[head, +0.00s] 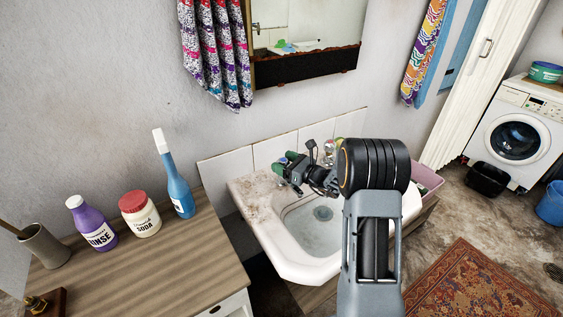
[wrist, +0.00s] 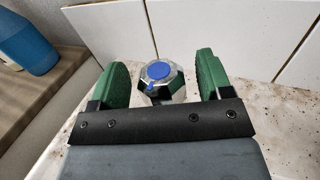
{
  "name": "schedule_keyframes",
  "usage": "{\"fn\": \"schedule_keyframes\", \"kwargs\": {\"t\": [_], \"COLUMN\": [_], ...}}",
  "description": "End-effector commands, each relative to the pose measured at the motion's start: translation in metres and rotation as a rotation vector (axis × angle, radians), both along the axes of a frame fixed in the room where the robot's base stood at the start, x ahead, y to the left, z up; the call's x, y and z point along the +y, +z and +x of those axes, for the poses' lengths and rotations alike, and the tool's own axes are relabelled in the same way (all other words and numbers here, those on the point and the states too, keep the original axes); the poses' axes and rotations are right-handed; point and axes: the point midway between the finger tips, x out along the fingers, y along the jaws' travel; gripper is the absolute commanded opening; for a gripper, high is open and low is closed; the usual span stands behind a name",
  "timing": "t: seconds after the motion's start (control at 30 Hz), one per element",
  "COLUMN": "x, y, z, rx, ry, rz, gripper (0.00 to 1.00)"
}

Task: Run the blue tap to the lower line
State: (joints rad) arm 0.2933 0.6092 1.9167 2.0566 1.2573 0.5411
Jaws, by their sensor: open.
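The blue tap (wrist: 160,78) shows in the wrist view as a faceted metal knob with a blue disc on top. My gripper (wrist: 164,82) is open, with one green finger on each side of the knob and visible gaps between. In the head view my gripper (head: 291,170) is over the back left of the stone basin (head: 313,226) and hides the blue tap. The basin's drain shows, and I see no running water. I cannot make out a lower line. A metal fitting (head: 328,148) shows partly behind my arm.
A wooden cabinet (head: 150,265) at left holds a purple bottle (head: 90,225), a soda jar (head: 140,213) and a blue bottle (head: 175,185). White tiles (head: 280,150) rise close behind the basin. A pink tub (head: 427,180) stands to its right.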

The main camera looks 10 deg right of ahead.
Motion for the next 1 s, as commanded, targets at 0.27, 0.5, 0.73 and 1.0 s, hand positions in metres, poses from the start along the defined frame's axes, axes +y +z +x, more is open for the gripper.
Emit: {"fn": "schedule_keyframes", "kwargs": {"t": [0.27,0.5,0.73,1.0], "x": [0.0045,0.0044,0.0043,0.0044], "y": [-0.0004,-0.0004,-0.0003,-0.0006], "z": [0.0048,0.0047,0.0045,0.0045], "rx": [0.001,0.001,0.001,0.0], "ry": [0.0,0.0,0.0,0.005], "rz": [-0.001,-0.001,-0.001,0.0], "gripper": [0.72,0.65,0.43,0.23]}}
